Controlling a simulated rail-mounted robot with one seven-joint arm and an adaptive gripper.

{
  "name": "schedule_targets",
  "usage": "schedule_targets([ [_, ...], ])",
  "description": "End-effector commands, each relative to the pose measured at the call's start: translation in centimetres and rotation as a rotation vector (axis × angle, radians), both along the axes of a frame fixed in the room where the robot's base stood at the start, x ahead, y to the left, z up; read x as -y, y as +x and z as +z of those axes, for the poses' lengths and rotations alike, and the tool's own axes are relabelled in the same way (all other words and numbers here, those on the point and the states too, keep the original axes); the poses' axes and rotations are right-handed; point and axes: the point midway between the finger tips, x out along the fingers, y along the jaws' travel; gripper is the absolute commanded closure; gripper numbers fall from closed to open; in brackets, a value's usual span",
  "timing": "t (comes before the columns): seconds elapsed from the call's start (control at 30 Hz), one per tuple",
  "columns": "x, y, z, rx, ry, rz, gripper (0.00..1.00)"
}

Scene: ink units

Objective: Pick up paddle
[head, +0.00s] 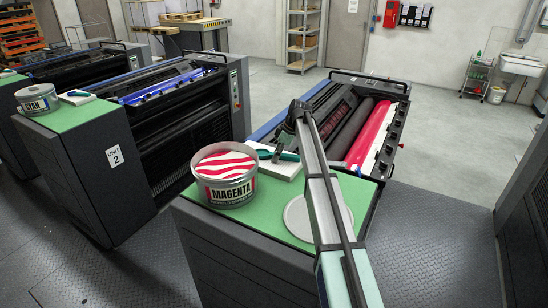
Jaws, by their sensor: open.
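A small teal-handled tool, which looks like the paddle (289,157), lies on a white pad (284,170) on the green top of the near ink unit.
A round grey lid (300,222) lies on the green top (275,222), partly behind my arm. The press with its red roller (362,140) stands just behind. Unit 2, with a cyan can (37,99) and another pad, is to the left. The floor at right is clear.

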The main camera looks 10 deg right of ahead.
Motion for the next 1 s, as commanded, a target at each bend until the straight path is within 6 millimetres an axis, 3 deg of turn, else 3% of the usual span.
schedule_targets([
  [0.13, 0.0, 0.0, 0.0, 0.000, 0.000, 0.000, 0.46],
  [0.17, 0.0, 0.0, 0.0, 0.000, 0.000, 0.000, 0.53],
  [0.3, 0.0, 0.0, 0.0, 0.000, 0.000, 0.000, 1.00],
  [0.77, 0.0, 0.0, 0.2, 0.000, -0.001, 0.000, 1.00],
  [1.0, 0.0, 0.1, 1.8, 0.001, 0.000, 0.001, 1.00],
])
